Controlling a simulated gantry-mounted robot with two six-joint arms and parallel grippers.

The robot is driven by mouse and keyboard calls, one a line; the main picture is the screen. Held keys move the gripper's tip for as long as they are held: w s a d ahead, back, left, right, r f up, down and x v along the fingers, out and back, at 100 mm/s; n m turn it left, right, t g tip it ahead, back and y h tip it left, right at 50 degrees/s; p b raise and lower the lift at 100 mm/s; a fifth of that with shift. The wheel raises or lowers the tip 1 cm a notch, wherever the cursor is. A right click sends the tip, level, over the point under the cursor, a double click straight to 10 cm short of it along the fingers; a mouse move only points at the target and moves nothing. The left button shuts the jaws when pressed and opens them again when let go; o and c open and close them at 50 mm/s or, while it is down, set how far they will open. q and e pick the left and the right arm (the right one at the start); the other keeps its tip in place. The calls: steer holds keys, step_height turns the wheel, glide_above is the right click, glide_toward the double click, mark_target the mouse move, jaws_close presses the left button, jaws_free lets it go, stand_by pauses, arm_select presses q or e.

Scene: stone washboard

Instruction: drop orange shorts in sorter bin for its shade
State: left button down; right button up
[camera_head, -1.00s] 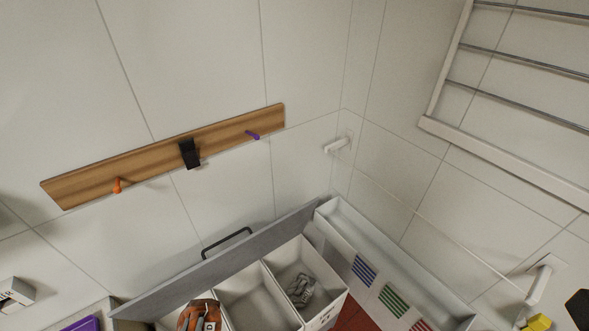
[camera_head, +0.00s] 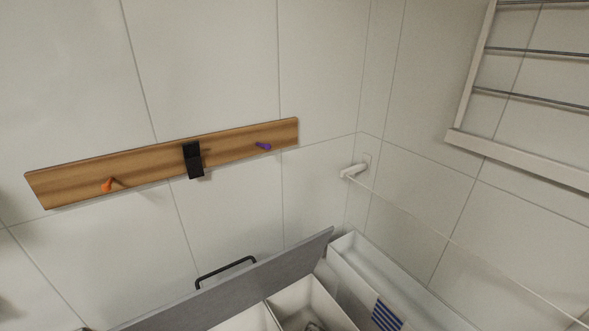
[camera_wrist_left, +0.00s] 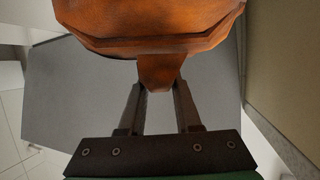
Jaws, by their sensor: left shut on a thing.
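The orange shorts (camera_wrist_left: 150,25) fill the top of the left wrist view as a folded orange-brown bundle. My left gripper (camera_wrist_left: 159,86) is shut on a narrow tab of them, and the bundle hangs beyond the fingertips. In the head view the sorter's bins show only at the bottom edge: a pale bin (camera_head: 312,300) with a bit of grey cloth in it, and part of another bin (camera_head: 248,320) to its left. The rest of the sorter is cut off. My right gripper is in neither view.
The sorter's grey lid (camera_head: 240,285) stands raised behind the bins, with a black handle (camera_head: 225,268). A wooden peg board (camera_head: 150,165) is on the wall. A white trough (camera_head: 385,275) with a blue-striped label stands to the right, near a clothesline.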

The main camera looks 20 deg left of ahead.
arm_select(q)
step_height(320, 180, down, 3)
steer(key=shift+b, duration=0.95)
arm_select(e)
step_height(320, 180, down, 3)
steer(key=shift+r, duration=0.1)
arm_select(q)
steer(key=c, duration=0.5)
jaws_free()
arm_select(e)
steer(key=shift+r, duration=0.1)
arm_select(q)
steer(key=shift+s+d+r+p, duration=0.2)
steer(key=shift+s+r+p, duration=0.1)
steer(key=shift+p, duration=0.15)
steer(key=p+v, duration=0.5)
steer(key=v, duration=0.5)
steer(key=shift+s+d, duration=0.15)
steer(key=shift+s, duration=0.25)
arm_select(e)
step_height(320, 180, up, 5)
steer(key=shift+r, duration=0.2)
